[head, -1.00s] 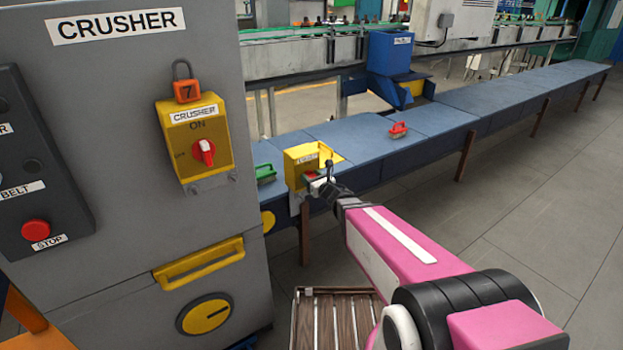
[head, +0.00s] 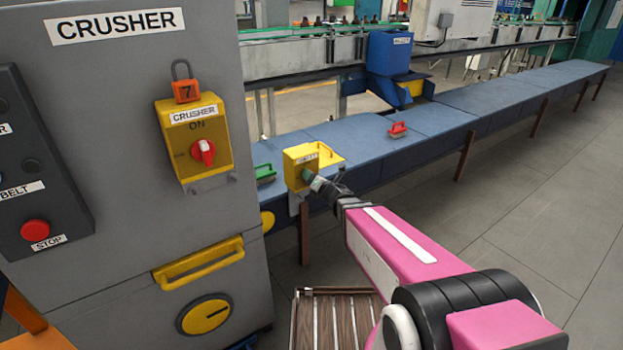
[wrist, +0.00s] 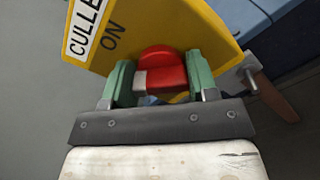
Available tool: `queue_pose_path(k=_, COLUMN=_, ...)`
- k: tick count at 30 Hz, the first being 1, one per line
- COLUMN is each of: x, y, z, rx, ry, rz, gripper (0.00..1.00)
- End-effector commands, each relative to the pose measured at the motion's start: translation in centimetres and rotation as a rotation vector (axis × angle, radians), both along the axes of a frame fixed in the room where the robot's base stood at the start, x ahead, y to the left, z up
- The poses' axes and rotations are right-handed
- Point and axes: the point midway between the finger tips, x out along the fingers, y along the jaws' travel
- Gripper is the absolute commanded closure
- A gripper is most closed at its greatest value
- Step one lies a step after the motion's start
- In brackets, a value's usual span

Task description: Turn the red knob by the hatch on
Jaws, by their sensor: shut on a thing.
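The red knob (wrist: 168,62) is on the face of a yellow box marked ON, its other label partly cut off (wrist: 130,32). A pale patch shows at the knob's lower left. My gripper (wrist: 160,84) has its green fingers shut on the knob, one on each side. In the head view the yellow box (head: 297,160) stands at the near edge of the blue bench. My gripper (head: 311,183) meets its front face and hides the knob there.
A grey crusher cabinet (head: 110,110) stands close on the left, with another red knob (head: 203,152) on a yellow padlocked box. A wooden slatted thing (head: 325,325) is below my arm.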

Motion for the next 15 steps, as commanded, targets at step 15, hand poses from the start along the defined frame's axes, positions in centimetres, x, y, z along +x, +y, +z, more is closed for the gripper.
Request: queue_pose_path(k=15, x=0.03, y=-0.15, z=-0.26, rx=0.399, ry=0.270, rz=-0.001, gripper=0.71)
